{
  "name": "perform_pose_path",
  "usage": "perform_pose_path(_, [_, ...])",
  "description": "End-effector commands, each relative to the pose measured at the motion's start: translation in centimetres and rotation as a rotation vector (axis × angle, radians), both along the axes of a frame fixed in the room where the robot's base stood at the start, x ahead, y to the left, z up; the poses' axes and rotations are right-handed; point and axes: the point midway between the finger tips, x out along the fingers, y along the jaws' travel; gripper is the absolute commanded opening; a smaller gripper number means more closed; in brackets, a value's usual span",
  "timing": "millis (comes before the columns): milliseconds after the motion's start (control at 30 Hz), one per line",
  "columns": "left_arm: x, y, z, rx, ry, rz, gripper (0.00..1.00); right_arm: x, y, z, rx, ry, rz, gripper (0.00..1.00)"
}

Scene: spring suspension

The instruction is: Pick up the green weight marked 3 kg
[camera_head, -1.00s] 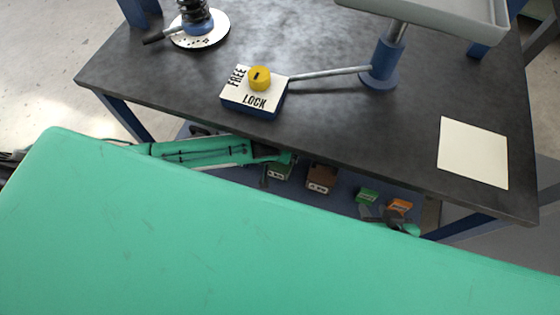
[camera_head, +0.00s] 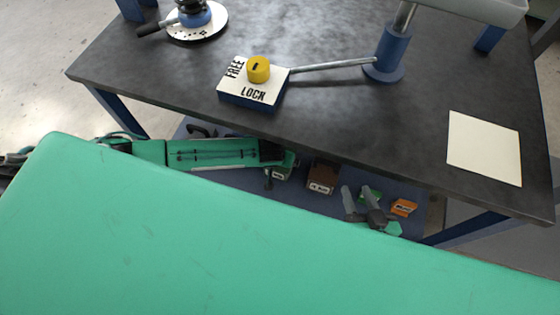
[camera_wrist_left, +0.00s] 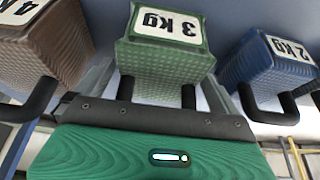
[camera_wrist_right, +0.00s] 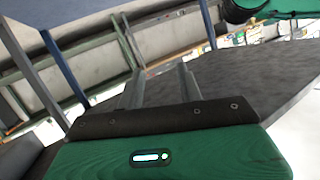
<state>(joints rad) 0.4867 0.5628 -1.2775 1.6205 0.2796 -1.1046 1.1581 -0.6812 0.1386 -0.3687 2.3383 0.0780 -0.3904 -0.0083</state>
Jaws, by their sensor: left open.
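The green 3 kg weight (camera_wrist_left: 165,65) fills the top middle of the left wrist view, with its white label upside down and its black handle towards me. In the head view it shows partly (camera_head: 282,173) on the low shelf, with my left gripper over it. My left gripper (camera_wrist_left: 156,88) is open, with one grey finger on each side of the weight. I cannot tell whether the fingers touch it. My right gripper (camera_head: 360,198) is open and empty, beside the table's front edge; its two spread fingers show in the right wrist view (camera_wrist_right: 160,85).
A brown 4 kg weight (camera_wrist_left: 45,50) and a blue 2 kg weight (camera_wrist_left: 268,65) stand close on either side. A small green block (camera_head: 370,193) and an orange block (camera_head: 403,207) lie on the blue shelf. The dark tabletop (camera_head: 330,120) overhangs it and carries a FREE/LOCK block (camera_head: 250,92).

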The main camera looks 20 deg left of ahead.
Motion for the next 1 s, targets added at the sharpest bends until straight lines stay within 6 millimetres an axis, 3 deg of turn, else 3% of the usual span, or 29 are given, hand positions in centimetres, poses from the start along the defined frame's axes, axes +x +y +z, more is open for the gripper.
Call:
perform_pose_path(133, [0.41,-0.06,-1.03,-0.001,-0.001,0.000,1.00,0.28,0.26,0.48,0.027,-0.056,-0.005,0.36])
perform_pose_path(467, [0.50,-0.04,-1.20,-0.001,0.000,0.001,1.00,0.36,0.33,0.82,0.036,-0.074,-0.008,0.36])
perform_pose_path(900, [0.47,-0.03,-1.20,-0.001,0.000,0.000,0.15,0.37,0.32,0.79,0.035,-0.073,-0.008,0.36])
perform_pose_path(1000, [0.91,-0.25,-0.63,-0.007,-0.010,0.000,0.15,0.38,0.32,0.87,0.035,-0.073,-0.008,0.36])
